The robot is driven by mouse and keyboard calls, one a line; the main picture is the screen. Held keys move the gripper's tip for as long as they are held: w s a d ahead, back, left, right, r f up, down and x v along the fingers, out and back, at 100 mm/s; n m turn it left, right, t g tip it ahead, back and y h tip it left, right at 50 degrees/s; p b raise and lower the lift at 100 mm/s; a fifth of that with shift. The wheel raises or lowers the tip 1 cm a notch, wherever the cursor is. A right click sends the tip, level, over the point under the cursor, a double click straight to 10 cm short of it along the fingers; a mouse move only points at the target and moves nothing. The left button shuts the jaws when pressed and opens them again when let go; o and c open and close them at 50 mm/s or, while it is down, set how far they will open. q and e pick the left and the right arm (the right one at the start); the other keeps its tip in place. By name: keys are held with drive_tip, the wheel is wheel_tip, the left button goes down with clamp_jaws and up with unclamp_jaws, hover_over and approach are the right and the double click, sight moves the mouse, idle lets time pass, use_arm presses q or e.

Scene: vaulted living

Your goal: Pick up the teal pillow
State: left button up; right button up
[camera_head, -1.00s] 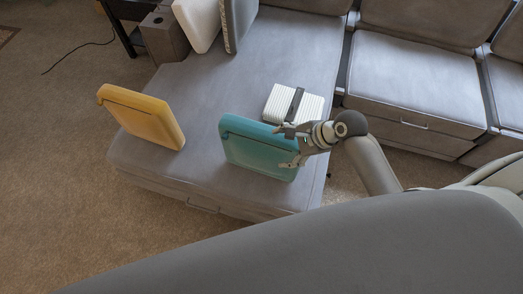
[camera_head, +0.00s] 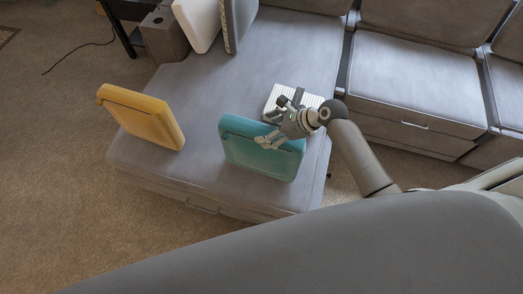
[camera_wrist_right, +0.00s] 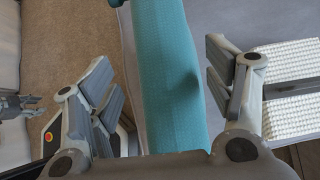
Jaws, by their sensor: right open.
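The teal pillow (camera_head: 255,155) stands on its edge, leaning, on the grey chaise seat near its front end. My right gripper (camera_head: 271,129) is open over the pillow's upper right part. In the right wrist view the pillow's teal edge (camera_wrist_right: 168,75) runs between the two spread fingers, and my right gripper (camera_wrist_right: 165,95) has a visible gap on both sides of it. The fingers do not appear to be pressing on the pillow.
A yellow pillow (camera_head: 143,116) stands at the chaise's left edge. A white ribbed object (camera_head: 284,98) with a dark band lies just behind my right gripper. White (camera_head: 197,22) and grey (camera_head: 239,20) cushions stand at the back. Bare seat (camera_head: 225,85) lies between.

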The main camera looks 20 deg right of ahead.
sight(263, 130)
drive_tip(key=x, duration=0.4)
drive_tip(key=shift+w+d+f, duration=0.1)
drive_tip(key=shift+w+f, duration=0.05)
drive_tip(key=shift+w, duration=0.05)
clamp_jaws()
idle(0.3)
